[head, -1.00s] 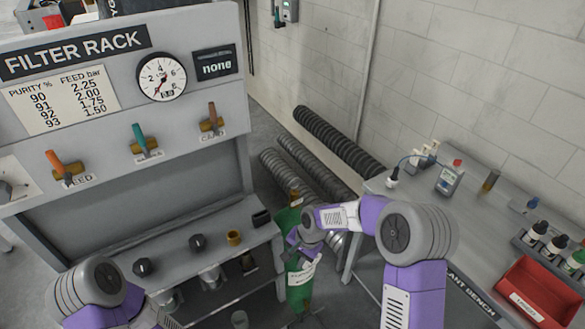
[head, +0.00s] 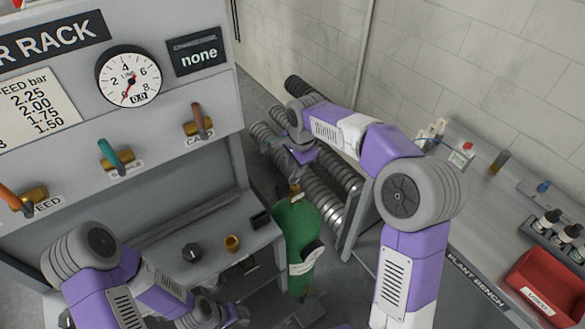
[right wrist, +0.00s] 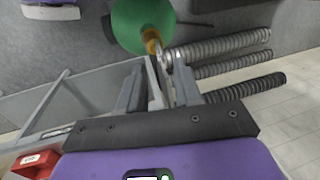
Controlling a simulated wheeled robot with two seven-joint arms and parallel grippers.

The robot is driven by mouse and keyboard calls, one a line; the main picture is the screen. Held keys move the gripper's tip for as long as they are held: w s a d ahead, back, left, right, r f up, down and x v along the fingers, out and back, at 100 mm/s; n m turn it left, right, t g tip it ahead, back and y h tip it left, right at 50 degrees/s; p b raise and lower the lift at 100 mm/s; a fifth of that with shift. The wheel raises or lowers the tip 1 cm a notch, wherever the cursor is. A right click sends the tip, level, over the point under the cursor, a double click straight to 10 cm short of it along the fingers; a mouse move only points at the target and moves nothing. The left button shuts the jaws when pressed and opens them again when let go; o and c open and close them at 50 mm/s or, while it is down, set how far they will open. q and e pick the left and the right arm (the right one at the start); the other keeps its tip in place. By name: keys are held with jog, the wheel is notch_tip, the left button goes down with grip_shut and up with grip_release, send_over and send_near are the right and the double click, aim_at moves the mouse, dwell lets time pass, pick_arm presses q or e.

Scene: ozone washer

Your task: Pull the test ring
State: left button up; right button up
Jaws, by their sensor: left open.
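A green cylinder (head: 297,232) with a white label stands on the floor beside the filter rack. Its brass valve (head: 295,190) is on top; in the right wrist view the brass (right wrist: 151,38) shows with a small grey ring (right wrist: 166,58) beside it. My right gripper (head: 298,172) points down just above the valve. In the right wrist view its fingers (right wrist: 160,75) are close to the ring with a narrow gap; whether they touch it I cannot tell. My left gripper (head: 238,314) is low at the bottom of the head view, open and away from the cylinder.
The filter rack (head: 170,70) with its gauge (head: 128,77) and several valve handles is at the left. Ribbed hoses (head: 330,190) lie behind the cylinder. The plant bench (head: 480,215) with bottles and a red bin (head: 545,283) stands at the right.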

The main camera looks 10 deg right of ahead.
jog(key=f, duration=0.2)
jog(key=w+f, duration=0.1)
jog(key=shift+a+f, duration=0.1)
jog(key=shift+f, duration=0.25)
jog(key=shift+s, duration=0.1)
grip_shut()
jog(key=shift+r, duration=0.1)
dwell(1.0)
